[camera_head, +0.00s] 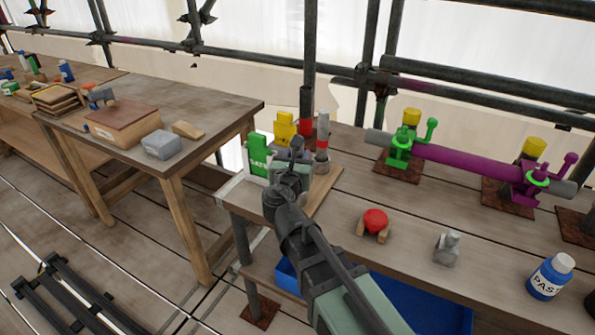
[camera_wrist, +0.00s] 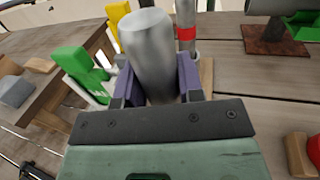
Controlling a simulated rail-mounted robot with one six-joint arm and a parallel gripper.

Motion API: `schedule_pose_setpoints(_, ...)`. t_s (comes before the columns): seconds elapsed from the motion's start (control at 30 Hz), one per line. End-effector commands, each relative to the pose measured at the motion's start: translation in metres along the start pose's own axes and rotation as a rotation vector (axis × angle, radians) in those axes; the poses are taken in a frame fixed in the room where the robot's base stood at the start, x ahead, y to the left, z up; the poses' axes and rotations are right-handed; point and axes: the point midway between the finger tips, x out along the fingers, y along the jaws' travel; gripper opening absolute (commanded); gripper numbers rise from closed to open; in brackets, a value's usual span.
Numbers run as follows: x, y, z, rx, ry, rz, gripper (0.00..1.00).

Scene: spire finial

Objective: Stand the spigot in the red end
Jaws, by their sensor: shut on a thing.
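My gripper (camera_head: 291,170) is at the far left corner of the right bench. In the wrist view its fingers are shut on a smooth grey metal cylinder (camera_wrist: 150,50), which looks like the spigot and stands roughly upright, slightly tilted. In the head view my gripper mostly hides it. Just to the right of my gripper stands a grey post with a red band (camera_head: 322,143). It shows behind the right finger in the wrist view (camera_wrist: 186,34). I cannot tell which is the red end.
A green block (camera_head: 258,157) and a yellow one (camera_head: 284,128) stand close to my gripper. A red knob (camera_head: 375,220) rests on wooden cradles. A purple tube (camera_head: 465,165) lies in green and purple clamps. A blue bottle (camera_head: 550,277) and small grey fitting (camera_head: 447,248) stand on the front bench.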

Motion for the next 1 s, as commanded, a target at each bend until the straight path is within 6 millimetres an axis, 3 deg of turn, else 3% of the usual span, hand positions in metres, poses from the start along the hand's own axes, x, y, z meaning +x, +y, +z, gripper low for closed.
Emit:
schedule_pose_setpoints(0.03,0.000,0.000,0.000,0.000,0.000,0.000,0.13)
schedule_pose_setpoints(0.13,0.000,0.000,0.000,0.000,0.000,0.000,0.00)
schedule_pose_setpoints(0.57,0.000,0.000,0.011,0.000,0.000,0.000,0.00)
schedule_pose_setpoints(0.77,0.000,0.000,0.042,-0.001,0.000,0.000,0.00)
schedule_pose_setpoints(1.0,0.000,0.000,0.110,-0.001,0.000,0.000,0.00)
